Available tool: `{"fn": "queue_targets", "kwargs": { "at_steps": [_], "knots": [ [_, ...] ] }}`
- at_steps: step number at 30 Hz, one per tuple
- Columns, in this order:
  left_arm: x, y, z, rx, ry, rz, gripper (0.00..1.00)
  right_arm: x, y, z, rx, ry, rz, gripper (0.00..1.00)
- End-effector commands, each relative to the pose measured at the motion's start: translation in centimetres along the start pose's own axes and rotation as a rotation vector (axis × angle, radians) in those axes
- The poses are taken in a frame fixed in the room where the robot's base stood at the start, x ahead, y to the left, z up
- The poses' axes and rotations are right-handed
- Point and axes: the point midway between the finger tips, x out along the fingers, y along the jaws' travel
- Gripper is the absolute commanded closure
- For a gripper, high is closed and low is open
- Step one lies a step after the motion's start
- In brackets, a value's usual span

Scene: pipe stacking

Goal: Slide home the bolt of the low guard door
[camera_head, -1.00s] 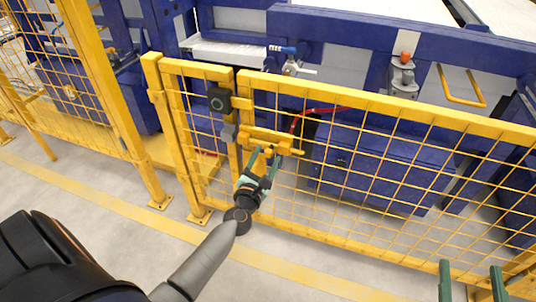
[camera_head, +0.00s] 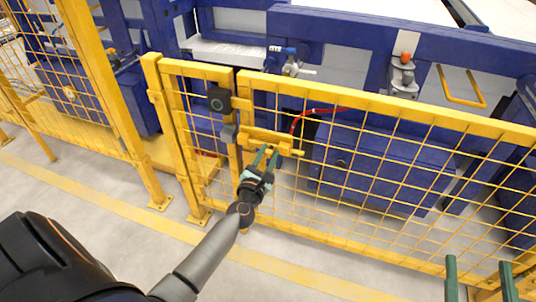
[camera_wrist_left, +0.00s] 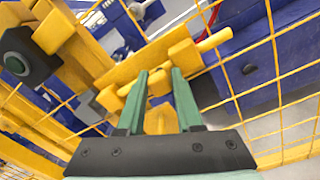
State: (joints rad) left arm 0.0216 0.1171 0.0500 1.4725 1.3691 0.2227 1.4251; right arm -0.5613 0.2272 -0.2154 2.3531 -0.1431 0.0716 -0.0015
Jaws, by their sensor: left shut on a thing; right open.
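The low guard door (camera_head: 390,112) is a yellow mesh panel that stands in line with the fixed post beside it. Its yellow bolt (camera_head: 298,152) lies in a yellow housing near the door's left edge; the bolt's rod end (camera_wrist_left: 215,40) sticks out in the left wrist view. A grey block (camera_head: 230,133) sits on the left of the housing. My left gripper (camera_head: 268,152) is shut on the bolt's yellow handle (camera_wrist_left: 158,119), which shows between its green fingers. Whether the bolt's other end is inside the grey block is hidden. My right gripper (camera_head: 480,276) is open and empty at the bottom right.
A black switch box (camera_head: 219,99) is fixed to the frame above the bolt. Blue machinery (camera_head: 380,165) with a red hose (camera_head: 310,112) stands behind the fence. Grey floor with a yellow line (camera_head: 190,233) is clear in front.

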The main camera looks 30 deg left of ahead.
Motion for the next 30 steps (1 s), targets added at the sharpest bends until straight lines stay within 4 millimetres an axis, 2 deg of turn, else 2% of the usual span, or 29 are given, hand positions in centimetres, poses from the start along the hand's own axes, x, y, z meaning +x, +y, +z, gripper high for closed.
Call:
{"fn": "queue_targets", "kwargs": {
  "at_steps": [1,3,30],
  "knots": [
    [0.0,0.03,0.0,0.0,0.0,0.001,0.94,-0.01,0.0,0.03,0.0,-0.001,0.0,0.22],
    [0.0,0.04,0.01,0.0,0.0,0.001,1.0,-0.01,0.0,0.04,0.0,-0.001,0.0,0.22],
    [0.01,0.07,0.02,0.0,0.0,0.002,1.0,-0.22,-0.12,0.31,0.003,-0.01,-0.002,0.22]
  ]
}}
